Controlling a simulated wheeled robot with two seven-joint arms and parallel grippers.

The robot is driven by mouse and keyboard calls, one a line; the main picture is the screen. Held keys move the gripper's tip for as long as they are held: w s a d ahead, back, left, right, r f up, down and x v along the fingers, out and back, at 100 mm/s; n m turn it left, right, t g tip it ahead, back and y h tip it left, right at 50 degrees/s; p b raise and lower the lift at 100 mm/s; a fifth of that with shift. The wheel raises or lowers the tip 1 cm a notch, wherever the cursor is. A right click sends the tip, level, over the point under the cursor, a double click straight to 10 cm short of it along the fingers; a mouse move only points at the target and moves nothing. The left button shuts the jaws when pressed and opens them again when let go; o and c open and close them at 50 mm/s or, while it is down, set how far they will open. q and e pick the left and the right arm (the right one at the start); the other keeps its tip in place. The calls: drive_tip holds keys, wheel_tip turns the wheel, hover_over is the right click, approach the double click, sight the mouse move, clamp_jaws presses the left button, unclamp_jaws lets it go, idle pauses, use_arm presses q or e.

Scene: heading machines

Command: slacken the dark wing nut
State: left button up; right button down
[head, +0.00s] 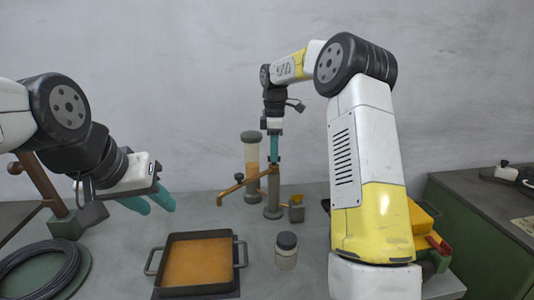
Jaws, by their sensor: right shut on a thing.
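My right gripper (274,150) points straight down with teal fingers, at the top of a grey-green upright post (273,190) at the back middle of the table. It is shut on the dark wing nut (274,159), a small dark part at the post's top that the fingers mostly hide. A brown crossbar (245,185) runs slantwise across the post just below. My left gripper (160,205) is empty at the left, above the table. Its teal fingers are apart and point to the lower right.
A black pan (157,283) of orange stuff stands at front, with a dark-lidded jar (286,252) to its right. A tall cylinder (251,150) stands behind the post, a small box (297,210) beside it. A cable coil (58,250) lies left. My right arm hides part of a yellow thing (423,222).

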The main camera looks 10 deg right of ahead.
drive_tip(key=shift+s+f+n, duration=0.1)
drive_tip(key=shift+f+n, duration=0.15)
drive_tip(key=shift+n, duration=0.45)
drive_tip(key=c, duration=1.6)
unclamp_jaws()
drive_tip(key=shift+r, duration=0.15)
